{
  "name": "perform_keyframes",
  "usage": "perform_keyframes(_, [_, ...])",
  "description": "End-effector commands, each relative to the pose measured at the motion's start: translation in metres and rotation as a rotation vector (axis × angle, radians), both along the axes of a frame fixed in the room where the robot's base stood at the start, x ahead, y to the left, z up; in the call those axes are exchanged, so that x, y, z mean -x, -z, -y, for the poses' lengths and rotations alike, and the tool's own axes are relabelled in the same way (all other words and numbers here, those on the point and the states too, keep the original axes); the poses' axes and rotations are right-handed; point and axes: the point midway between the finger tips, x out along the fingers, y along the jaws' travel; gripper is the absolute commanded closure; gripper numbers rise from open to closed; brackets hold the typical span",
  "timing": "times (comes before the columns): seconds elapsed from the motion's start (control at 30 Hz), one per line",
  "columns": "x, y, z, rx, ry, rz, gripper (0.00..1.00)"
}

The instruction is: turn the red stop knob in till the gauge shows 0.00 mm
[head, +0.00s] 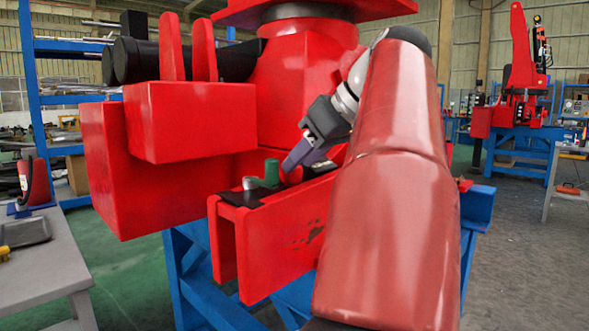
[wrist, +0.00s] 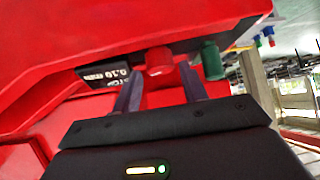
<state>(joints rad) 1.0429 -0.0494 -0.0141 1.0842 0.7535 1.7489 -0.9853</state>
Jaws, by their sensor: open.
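The red stop knob (wrist: 158,60) shows in the wrist view under the red housing, between my two finger tips. My gripper (wrist: 159,80) is open, with one finger on each side of the knob; I cannot tell whether either finger touches it. The dark gauge (wrist: 108,76) beside it, left of the knob, has white upside-down text that appears to read 0.10 mm, with STOP partly visible. In the head view my gripper (head: 290,163) reaches down-left to the red crane body, and the red knob cannot be made out there.
A green cylinder (wrist: 212,60) stands close to the right finger; it also shows in the head view (head: 272,172). A grey-topped post (head: 250,184) is just left of it. Red crane walls (head: 190,118) crowd the left. A grey bench (head: 45,255) stands at far left.

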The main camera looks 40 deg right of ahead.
Motion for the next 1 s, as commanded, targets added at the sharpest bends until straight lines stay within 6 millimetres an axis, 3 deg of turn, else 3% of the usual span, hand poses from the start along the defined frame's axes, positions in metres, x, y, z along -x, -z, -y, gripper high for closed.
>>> perform_keyframes(0.2, [-0.015,0.016,-0.003,-0.001,0.000,0.000,0.57])
perform_keyframes(0.5, [-0.017,0.017,-0.004,-0.001,0.001,0.000,0.57])
perform_keyframes(0.77, [-0.017,0.017,-0.004,-0.001,0.001,0.000,0.89])
perform_keyframes(1.0, [-0.017,0.019,-0.008,0.002,0.117,-0.001,0.89])
